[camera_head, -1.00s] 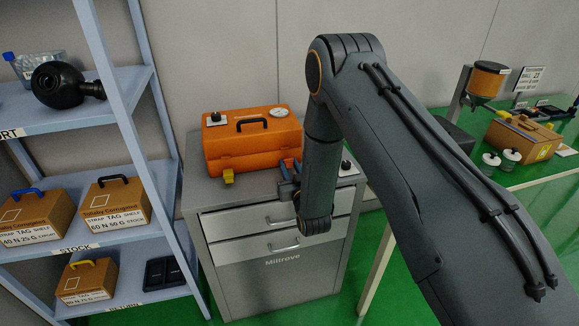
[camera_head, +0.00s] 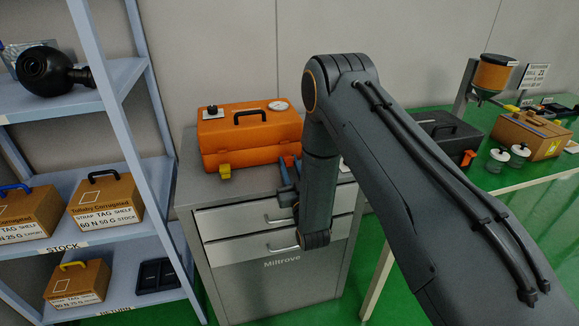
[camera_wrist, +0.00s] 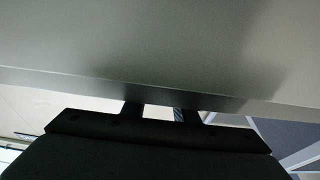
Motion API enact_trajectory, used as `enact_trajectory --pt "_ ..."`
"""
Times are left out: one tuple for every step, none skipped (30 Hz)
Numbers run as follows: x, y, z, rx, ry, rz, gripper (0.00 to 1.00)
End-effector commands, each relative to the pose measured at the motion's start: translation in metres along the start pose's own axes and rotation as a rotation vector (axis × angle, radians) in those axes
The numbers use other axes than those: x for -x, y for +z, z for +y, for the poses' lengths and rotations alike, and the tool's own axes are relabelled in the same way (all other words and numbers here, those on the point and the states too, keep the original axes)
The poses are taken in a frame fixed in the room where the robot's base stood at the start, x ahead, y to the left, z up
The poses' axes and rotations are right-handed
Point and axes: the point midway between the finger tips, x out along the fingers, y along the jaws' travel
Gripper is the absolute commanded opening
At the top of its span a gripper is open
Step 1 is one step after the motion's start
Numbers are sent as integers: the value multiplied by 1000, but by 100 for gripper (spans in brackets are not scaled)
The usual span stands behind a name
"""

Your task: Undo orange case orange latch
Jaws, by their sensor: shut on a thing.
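The orange case (camera_head: 248,137) stands closed on top of a grey drawer cabinet, with a black handle on its lid. A yellow latch (camera_head: 225,171) shows low on its front left. My gripper (camera_head: 288,165) is at the case's lower front right, fingers toward the case. It is shut on the orange latch there, which the fingers mostly hide. In the wrist view my gripper (camera_wrist: 160,110) shows as two dark fingers against a grey surface; the case and latch cannot be made out there.
The cabinet (camera_head: 275,275) has two handled drawers below the case. A blue shelf rack (camera_head: 100,115) with boxes stands at left. A green bench (camera_head: 525,178) at right holds a black case (camera_head: 447,133), small jars and a cardboard box. My arm covers the middle right.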

Motion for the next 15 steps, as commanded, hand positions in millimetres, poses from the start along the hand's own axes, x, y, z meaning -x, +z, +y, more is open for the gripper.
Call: enact_trajectory --pt "0 0 0 0 0 0 4" --pt "0 0 0 0 0 0 4" --pt "0 0 0 0 0 0 4" --pt "0 0 0 0 0 0 4" --pt "0 0 0 0 0 0 31" --pt "0 0 0 0 0 0 38" --pt "0 0 0 0 0 0 41" --pt "0 0 0 0 0 -1 41" --pt "0 0 0 0 0 -1 41" --pt "0 0 0 0 0 -1 41" --pt "0 0 0 0 0 -1 41" --pt "0 0 0 0 0 -1 41" --pt "0 0 0 0 0 -1 41" --pt "0 0 0 0 0 -1 41" --pt "1 0 0 0 0 -1 41"
